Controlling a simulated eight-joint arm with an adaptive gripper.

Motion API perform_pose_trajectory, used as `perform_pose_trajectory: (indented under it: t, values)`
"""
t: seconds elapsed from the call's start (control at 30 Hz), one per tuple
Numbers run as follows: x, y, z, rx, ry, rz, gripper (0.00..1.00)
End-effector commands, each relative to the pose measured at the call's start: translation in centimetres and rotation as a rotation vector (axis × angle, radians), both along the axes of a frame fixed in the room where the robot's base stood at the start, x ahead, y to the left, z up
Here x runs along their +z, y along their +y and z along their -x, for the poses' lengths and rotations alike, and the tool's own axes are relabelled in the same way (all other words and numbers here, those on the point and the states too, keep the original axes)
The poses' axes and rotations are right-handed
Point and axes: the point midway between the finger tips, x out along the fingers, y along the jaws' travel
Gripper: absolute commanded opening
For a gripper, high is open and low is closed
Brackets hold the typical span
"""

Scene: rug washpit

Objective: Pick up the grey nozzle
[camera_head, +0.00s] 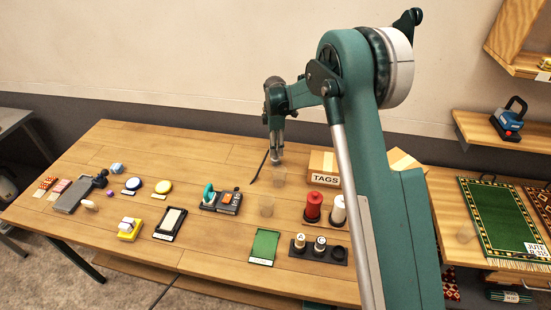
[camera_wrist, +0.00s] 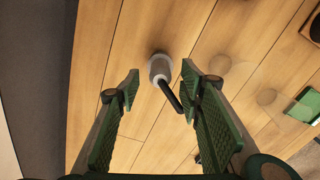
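The grey nozzle (camera_wrist: 159,68) is on the wooden table in the wrist view, a short grey cylinder with a paler lower end. A bent black tube (camera_wrist: 174,98) runs from it toward the right finger. My gripper (camera_wrist: 160,84) is open, its two green ribbed fingers on either side of the line to the nozzle. Nothing is held between them. In the head view my gripper (camera_head: 276,157) is over the back of the table, pointing down. The black tube (camera_head: 257,170) shows just left of it there; the nozzle's grey body is mostly hidden by the gripper.
A TAGS box (camera_head: 324,168) stands right of my gripper. Clear cups (camera_head: 266,206) are in front. A red spool (camera_head: 313,206), a dark tray with an orange block (camera_head: 227,198) and a green pad (camera_head: 265,246) are nearer. Bare wood lies left of the gripper.

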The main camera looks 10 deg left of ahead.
Motion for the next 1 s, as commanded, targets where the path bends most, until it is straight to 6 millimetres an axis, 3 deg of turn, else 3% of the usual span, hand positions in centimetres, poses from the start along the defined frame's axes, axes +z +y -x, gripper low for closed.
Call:
perform_pose_trajectory:
  t: [0.3,0.9,1.0]
  values:
    - [-3.1,0.0,0.1,0.000,0.000,0.000,0.37]
    - [-3.3,0.0,0.1,0.000,0.000,0.000,0.37]
    - [-3.3,0.0,0.1,0.000,0.000,0.000,0.24]
